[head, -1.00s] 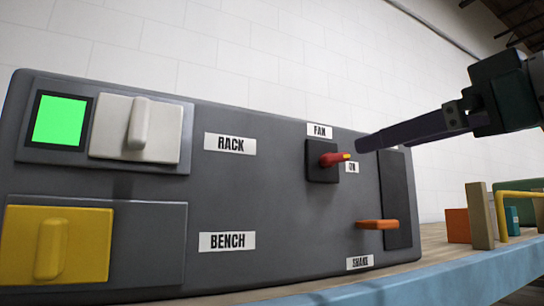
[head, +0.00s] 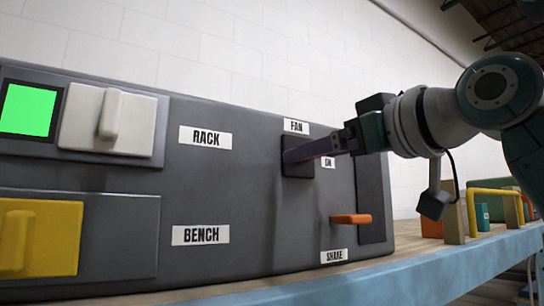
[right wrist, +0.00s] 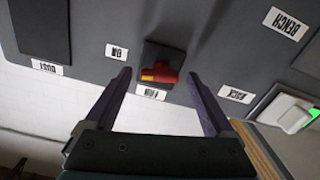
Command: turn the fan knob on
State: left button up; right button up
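The fan knob is a red bar with a yellow tip (right wrist: 160,76) on a dark square plate (head: 297,168), seen clearly in the right wrist view. Its yellow end points toward the side with the ON label (right wrist: 116,52), not straight at it. The FAN label (head: 296,127) is above the plate in the head view. My right gripper (right wrist: 158,74) is open, with one finger on each side of the knob and gaps visible. In the head view the right gripper (head: 292,156) covers most of the knob. My left gripper is not in view.
An orange lever (head: 350,218) sticks out below right, above the SHAKE label (head: 334,256). A white rocker (head: 90,125) with a lit green panel (head: 27,110) and a yellow rocker (head: 50,240) are at left. Blocks and a yellow bar (head: 497,191) stand at right on the bench.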

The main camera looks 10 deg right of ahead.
jog(key=c, duration=1.2)
jog(key=shift+m, duration=1.3)
jog(key=shift+c, duration=0.2)
jog(key=o, duration=1.4)
jog(key=shift+c, duration=0.2)
jog(key=v, duration=1)
